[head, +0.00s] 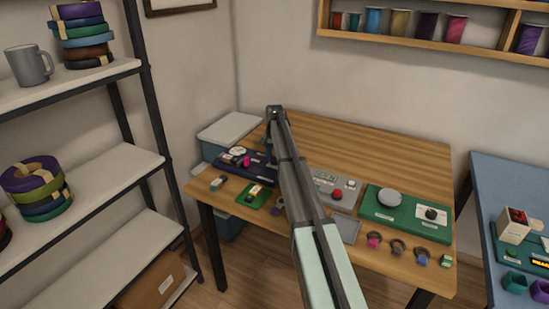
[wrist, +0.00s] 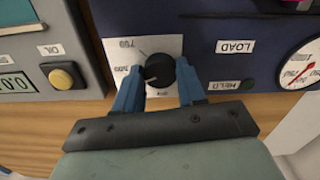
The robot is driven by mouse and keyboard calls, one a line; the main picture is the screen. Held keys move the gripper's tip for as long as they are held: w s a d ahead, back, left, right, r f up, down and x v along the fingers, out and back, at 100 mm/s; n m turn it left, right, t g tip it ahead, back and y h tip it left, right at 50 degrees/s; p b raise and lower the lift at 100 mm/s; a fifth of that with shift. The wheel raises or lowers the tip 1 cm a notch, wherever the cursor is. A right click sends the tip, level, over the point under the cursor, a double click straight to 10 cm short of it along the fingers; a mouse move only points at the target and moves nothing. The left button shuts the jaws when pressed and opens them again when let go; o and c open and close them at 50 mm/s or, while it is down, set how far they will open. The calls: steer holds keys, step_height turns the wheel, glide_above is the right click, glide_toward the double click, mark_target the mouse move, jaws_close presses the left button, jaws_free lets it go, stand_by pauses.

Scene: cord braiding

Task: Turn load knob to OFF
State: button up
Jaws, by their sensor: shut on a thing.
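A round black knob (wrist: 159,71) sits on a white dial plate (wrist: 122,55) with printed marks, at the left end of the navy panel (wrist: 205,70) in the wrist view. A LOAD label (wrist: 236,47) is to its right. My gripper (wrist: 160,84) has its two blue fingers shut on the knob, one on each side. The knob's pointer is hard to make out, and the small print under it is partly covered. In the head view the navy panel (head: 262,171) is at the table's left; my arm hides the knob and gripper there.
A grey unit (wrist: 40,45) with a yellow button (wrist: 65,75) adjoins on the left. A green panel (head: 405,212) stands at the table's right.

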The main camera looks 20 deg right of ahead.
mark_target(275, 159)
steer(key=n, duration=1.4)
stand_by(0.6)
steer(key=o, duration=1.1)
steer(key=shift+c, duration=0.2)
steer(key=shift+r, duration=0.1)
step_height(275, 159, up, 14)
steer(key=shift+f, duration=0.2)
